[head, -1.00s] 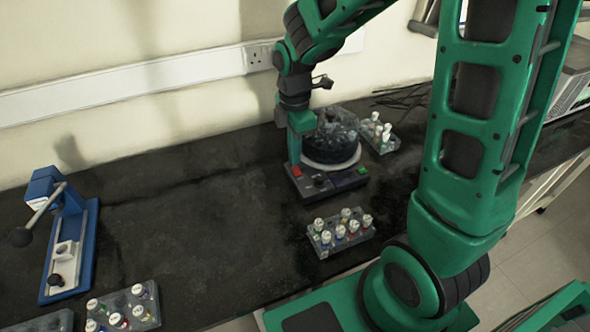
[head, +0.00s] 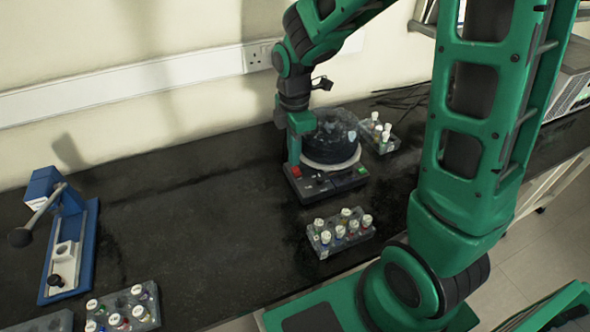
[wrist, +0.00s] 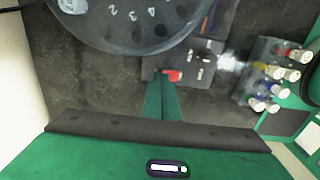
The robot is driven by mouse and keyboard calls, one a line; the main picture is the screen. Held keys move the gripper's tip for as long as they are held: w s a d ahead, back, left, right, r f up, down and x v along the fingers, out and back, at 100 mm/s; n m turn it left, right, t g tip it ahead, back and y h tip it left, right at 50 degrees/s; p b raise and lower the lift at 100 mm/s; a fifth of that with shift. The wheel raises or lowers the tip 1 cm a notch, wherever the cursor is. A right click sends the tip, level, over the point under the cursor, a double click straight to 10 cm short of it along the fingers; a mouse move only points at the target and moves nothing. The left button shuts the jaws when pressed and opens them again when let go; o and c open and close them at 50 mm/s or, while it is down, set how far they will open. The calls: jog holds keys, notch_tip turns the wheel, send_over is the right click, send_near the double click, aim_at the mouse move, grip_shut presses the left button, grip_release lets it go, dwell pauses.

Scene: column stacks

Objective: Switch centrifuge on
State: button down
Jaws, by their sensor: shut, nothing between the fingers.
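The centrifuge (head: 333,163) stands on the dark bench, a round drum with a clear, partly see-through cover on a dark base. The wrist view shows part of its drum (wrist: 120,25) with pale numbers. Its front panel (wrist: 200,62) carries a red button (head: 297,171), also in the wrist view (wrist: 172,76), and a green button (head: 361,170) at the right end in the head view. My gripper (head: 294,160) is shut and empty, pointing down at the panel's left end. In the wrist view its fingertips (wrist: 160,80) are right beside the red button; contact cannot be told.
A rack of capped vials (head: 340,233) stands in front of the centrifuge, another (head: 380,136) behind it to the right. A blue lever press (head: 70,240) and a further vial rack (head: 124,310) are at left. The bench between is clear.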

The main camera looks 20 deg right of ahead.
jog(key=shift+f, duration=0.65)
dwell(0.3)
jog(key=shift+r, duration=2.5)
